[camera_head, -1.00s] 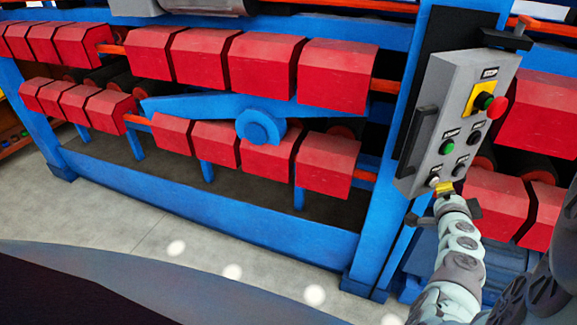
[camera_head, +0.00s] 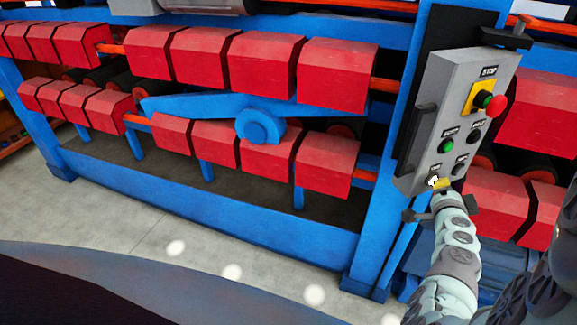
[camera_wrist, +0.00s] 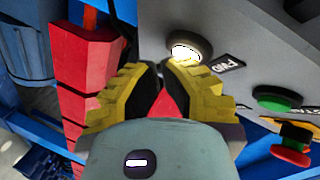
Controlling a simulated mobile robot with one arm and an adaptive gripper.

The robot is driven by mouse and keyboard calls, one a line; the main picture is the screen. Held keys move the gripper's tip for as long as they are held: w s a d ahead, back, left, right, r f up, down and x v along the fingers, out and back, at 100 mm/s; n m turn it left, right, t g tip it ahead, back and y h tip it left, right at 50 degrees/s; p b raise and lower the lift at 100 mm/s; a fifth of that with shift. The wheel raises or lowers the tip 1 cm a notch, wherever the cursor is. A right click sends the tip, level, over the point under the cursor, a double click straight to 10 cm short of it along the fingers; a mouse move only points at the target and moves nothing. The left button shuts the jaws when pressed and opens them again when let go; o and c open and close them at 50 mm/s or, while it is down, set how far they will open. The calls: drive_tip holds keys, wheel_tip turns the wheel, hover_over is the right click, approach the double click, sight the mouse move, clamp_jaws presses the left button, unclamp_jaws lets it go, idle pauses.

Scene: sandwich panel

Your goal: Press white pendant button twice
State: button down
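The grey pendant control box (camera_head: 437,110) hangs on the blue frame at the right. Its white button (camera_head: 433,181) is at the lower left of the panel and glows bright white. In the wrist view the lit white button (camera_wrist: 187,51) sits in a dark round collar beside a label reading FWD. My gripper (camera_head: 441,184) is at the box's lower edge, right beside the white button. In the wrist view its yellow fingers (camera_wrist: 160,67) come together at the tips, holding nothing. The right fingertip overlaps the button's lower edge; I cannot tell whether it presses it.
A green button (camera_head: 446,147), black buttons (camera_head: 472,137) and a red stop button (camera_head: 496,106) on a yellow plate share the panel. A black handle (camera_head: 422,128) sticks out on the left side. Red blocks (camera_head: 327,162) line the blue machine. Grey floor (camera_head: 130,215) is open at left.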

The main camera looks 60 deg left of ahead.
idle(0.3)
drive_tip(key=shift+s+d, duration=0.25)
drive_tip(key=shift+d, duration=0.6)
drive_tip(key=shift+d, duration=0.1)
drive_tip(key=d, duration=0.4)
drive_tip(key=shift+s+d+b, duration=0.4)
idle(1.4)
